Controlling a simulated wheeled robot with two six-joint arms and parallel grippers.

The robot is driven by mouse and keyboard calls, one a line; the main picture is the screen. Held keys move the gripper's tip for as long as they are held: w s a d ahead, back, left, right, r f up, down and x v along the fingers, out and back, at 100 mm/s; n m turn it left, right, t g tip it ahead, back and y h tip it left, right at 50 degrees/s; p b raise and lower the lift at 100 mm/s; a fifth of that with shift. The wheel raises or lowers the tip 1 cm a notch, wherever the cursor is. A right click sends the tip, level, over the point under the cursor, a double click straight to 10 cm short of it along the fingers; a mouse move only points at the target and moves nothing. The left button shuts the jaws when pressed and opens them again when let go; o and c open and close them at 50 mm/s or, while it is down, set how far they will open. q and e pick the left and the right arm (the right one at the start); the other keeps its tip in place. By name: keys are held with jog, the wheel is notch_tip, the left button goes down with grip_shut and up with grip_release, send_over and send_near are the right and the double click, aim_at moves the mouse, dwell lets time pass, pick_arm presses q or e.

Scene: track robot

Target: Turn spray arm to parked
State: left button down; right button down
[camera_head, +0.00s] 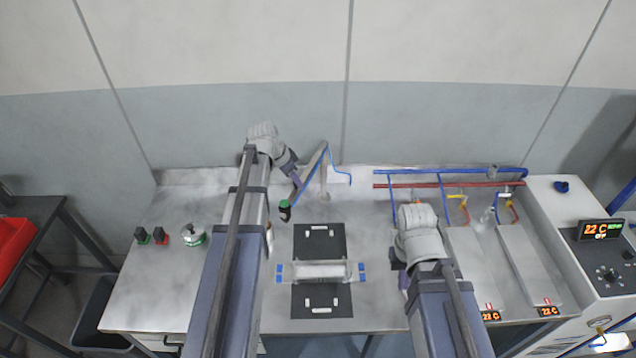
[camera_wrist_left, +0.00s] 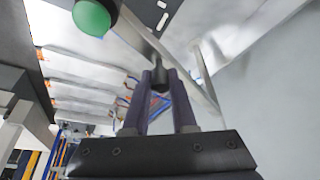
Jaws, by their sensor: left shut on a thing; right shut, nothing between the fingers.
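The spray arm (camera_head: 313,169) is a thin grey bar with a blue hose along it, by a short post (camera_head: 324,186) near the back of the bench. Its near end carries a dark nozzle with a green band (camera_head: 285,208); a green round end (camera_wrist_left: 92,17) shows at the upper left in the left wrist view. My left gripper (camera_head: 297,184) is at the bar. In the left wrist view its fingers (camera_wrist_left: 161,80) are shut on a dark knob under the bar. My right gripper (camera_head: 400,275) is shut and empty, low over the bench, apart from the spray arm; its fingertips are partly hidden.
A black mat (camera_head: 319,243) with a clear roller-like piece (camera_head: 320,271) lies mid-bench. Red and blue pipes (camera_head: 450,183) and slanted panels (camera_head: 530,260) are at the right. Green and red buttons (camera_head: 162,238) and a round fixture (camera_head: 193,237) stand at the left. The wall is close behind.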

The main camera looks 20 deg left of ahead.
pick_arm(q)
jog(key=w+a+m+g, duration=0.1)
jog(key=w+a+m, duration=0.2)
jog(key=w+a, duration=0.4)
jog(key=w+a+m+g+h, duration=0.1)
jog(key=w+a+m, duration=0.2)
jog(key=a, duration=1)
jog(key=shift+w+a+m, duration=0.2)
jog(key=shift+w+m, duration=0.1)
jog(key=shift+w, duration=1.7)
jog(key=c, duration=0.7)
grip_release()
jog(key=shift+c, duration=0.2)
jog(key=shift+r, duration=0.15)
